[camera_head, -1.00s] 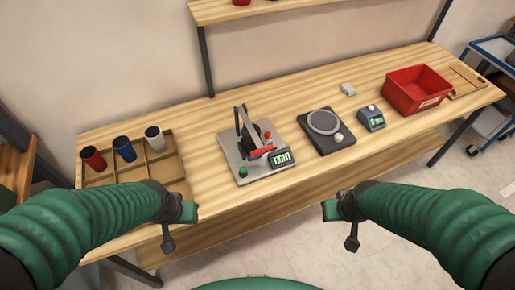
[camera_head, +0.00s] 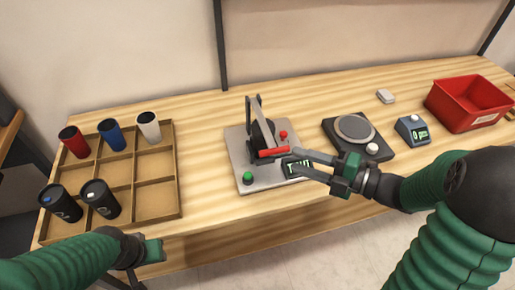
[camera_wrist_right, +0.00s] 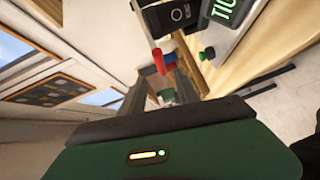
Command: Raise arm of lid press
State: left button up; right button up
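The lid press (camera_head: 240,160) stands on the wooden table, with a light grey base plate, a dark upright frame and a red handle bar (camera_head: 273,153) low at its front. Its display (camera_head: 297,168) is partly covered by my right gripper. My right gripper (camera_head: 301,163) is open and empty, its fingertips just right of the red handle. In the right wrist view the red handle (camera_wrist_right: 159,62) shows beyond the parted fingers; contact cannot be told. My left gripper (camera_head: 148,251) is at the table's front left, and its fingers are not clear.
A compartment tray (camera_head: 178,165) on the left holds several cups. Right of the press are a round-plated dark device (camera_head: 356,128), a small display unit (camera_head: 412,129), a white block (camera_head: 386,96) and a red bin (camera_head: 468,102). A shelf post (camera_head: 221,45) rises behind.

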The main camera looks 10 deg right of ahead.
aim_at(272, 149)
jog(key=x, duration=0.5)
jog(key=w+d+x, duration=0.1)
jog(key=x, duration=0.1)
jog(key=shift+w+a+f+b, duration=0.1)
jog(key=shift+w+f+b, duration=0.1)
jog(key=shift+f+b, duration=0.2)
jog(key=w+a, duration=0.2)
jog(key=a, duration=0.1)
jog(key=shift+a, duration=0.3)
jog(key=shift+d, duration=0.3)
jog(key=shift+c, duration=1.2)
jog(key=shift+d, duration=0.15)
jog(key=c, duration=0.5)
jog(key=shift+f, duration=0.1)
grip_shut()
